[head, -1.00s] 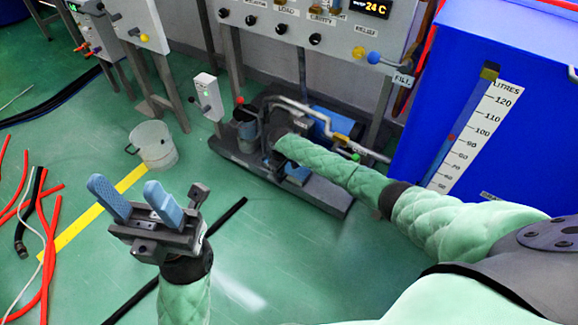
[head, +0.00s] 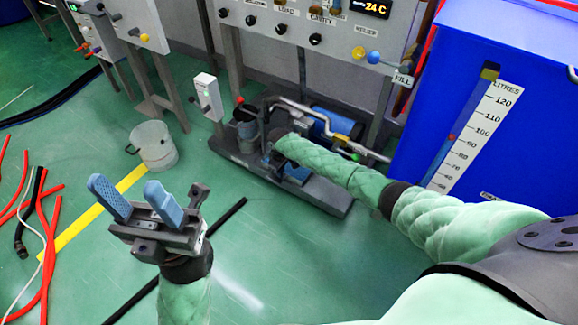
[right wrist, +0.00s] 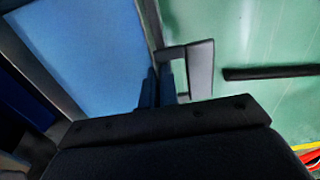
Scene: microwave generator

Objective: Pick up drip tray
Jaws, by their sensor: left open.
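The drip tray shows as a small blue panel with a grey rim (head: 298,174) on the dark base of the pump unit in the head view. In the right wrist view the blue tray (right wrist: 85,55) fills the upper left, with a flat grey loop handle (right wrist: 201,70) at its right edge. My right gripper (right wrist: 157,85) has its two dark blue fingers close together at the tray's edge beside the handle, seemingly closed on the rim; the contact is partly hidden. In the head view my forearm hides most of it. My left gripper (head: 138,202) is open and empty above the floor.
A grey bucket (head: 153,146) stands on the green floor. Red hoses (head: 47,215) and a dark bar (head: 225,217) lie at the left. The control panel (head: 325,40) is behind the pump unit, and a large blue tank (head: 440,85) stands at the right.

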